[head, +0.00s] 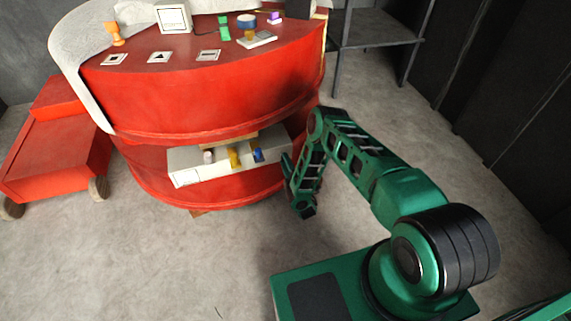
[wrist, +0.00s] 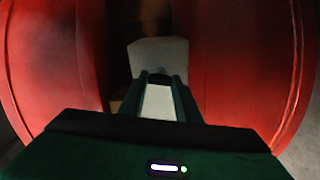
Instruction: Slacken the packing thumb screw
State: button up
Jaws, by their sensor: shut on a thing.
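A white box (head: 200,174) is fixed low on the red round body, with small white, yellow and blue knobs along its top. My gripper (head: 287,163) is at the right end of this box. In the wrist view, my gripper (wrist: 159,78) reaches to the pale end of the box (wrist: 158,52). Its two fingers are close together, shut on a small dark part at that end, seemingly the thumb screw (wrist: 159,76). The fingers hide most of that part, and its turn cannot be read.
The big red body (head: 205,105) carries a white screen (head: 173,17), an orange piece (head: 114,33) and a green piece (head: 224,27) on top. A red cart (head: 55,150) stands left. A dark rack (head: 375,42) stands behind right. The floor in front is clear.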

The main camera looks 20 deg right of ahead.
jog(key=shift+s+a+f+n, duration=0.15)
jog(key=shift+n, duration=0.15)
dwell(0.4)
jog(key=o, duration=1)
jog(key=shift+o, duration=0.2)
jog(key=s, duration=1)
jog(key=shift+s+d, duration=0.3)
jog(key=shift+d, duration=0.05)
